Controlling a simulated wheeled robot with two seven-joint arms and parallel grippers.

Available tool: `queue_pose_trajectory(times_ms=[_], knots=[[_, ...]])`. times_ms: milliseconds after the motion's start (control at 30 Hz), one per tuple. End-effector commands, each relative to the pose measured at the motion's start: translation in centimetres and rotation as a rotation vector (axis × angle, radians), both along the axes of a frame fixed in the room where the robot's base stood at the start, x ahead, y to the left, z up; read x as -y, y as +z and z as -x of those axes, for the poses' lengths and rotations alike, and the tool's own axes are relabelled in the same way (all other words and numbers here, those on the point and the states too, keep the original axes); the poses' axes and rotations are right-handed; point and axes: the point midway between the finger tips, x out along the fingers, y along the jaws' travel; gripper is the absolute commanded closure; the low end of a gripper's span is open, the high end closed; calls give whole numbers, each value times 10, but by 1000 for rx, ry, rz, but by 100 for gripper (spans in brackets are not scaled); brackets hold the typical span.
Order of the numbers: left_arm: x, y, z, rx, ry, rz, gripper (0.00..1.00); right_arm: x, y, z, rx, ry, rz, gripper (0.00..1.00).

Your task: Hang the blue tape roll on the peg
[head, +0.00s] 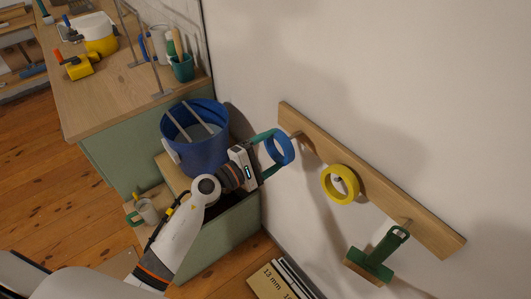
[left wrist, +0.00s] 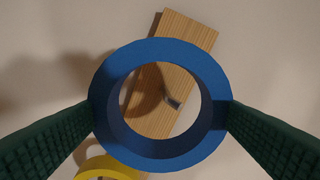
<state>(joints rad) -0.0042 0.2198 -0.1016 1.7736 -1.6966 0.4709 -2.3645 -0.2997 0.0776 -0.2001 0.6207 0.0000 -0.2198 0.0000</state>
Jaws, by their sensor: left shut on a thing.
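The blue tape roll (head: 288,150) is held between the fingers of my left gripper (head: 273,153), in front of the left end of the wooden peg board (head: 375,190). In the left wrist view the blue tape roll (left wrist: 160,152) faces me, with a green finger on each side. Through its hole I see the board (left wrist: 190,38) and a small peg (left wrist: 172,102), right of the hole's middle. The peg (head: 297,135) shows just beyond the roll in the head view. Whether the peg enters the hole, I cannot tell. My right gripper is not in view.
A yellow tape roll (head: 341,184) hangs on the middle of the board. A green-handled brush (head: 378,256) hangs at its right. A blue bucket (head: 205,150) stands behind my left gripper, beside the wooden worktop (head: 115,90). Boxes (head: 270,283) lie on the floor below.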

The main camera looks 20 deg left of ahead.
Motion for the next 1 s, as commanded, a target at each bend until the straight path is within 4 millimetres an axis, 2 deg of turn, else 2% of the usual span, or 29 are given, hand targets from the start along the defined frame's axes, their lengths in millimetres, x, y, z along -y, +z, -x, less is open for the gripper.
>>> queue_pose_trajectory(times_ms=[867, 1000], knots=[[30, 1, -44, 0, -1, 2, 39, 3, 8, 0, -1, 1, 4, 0], [30, -10, -44, 0, -1, 0, 39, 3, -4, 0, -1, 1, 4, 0]])
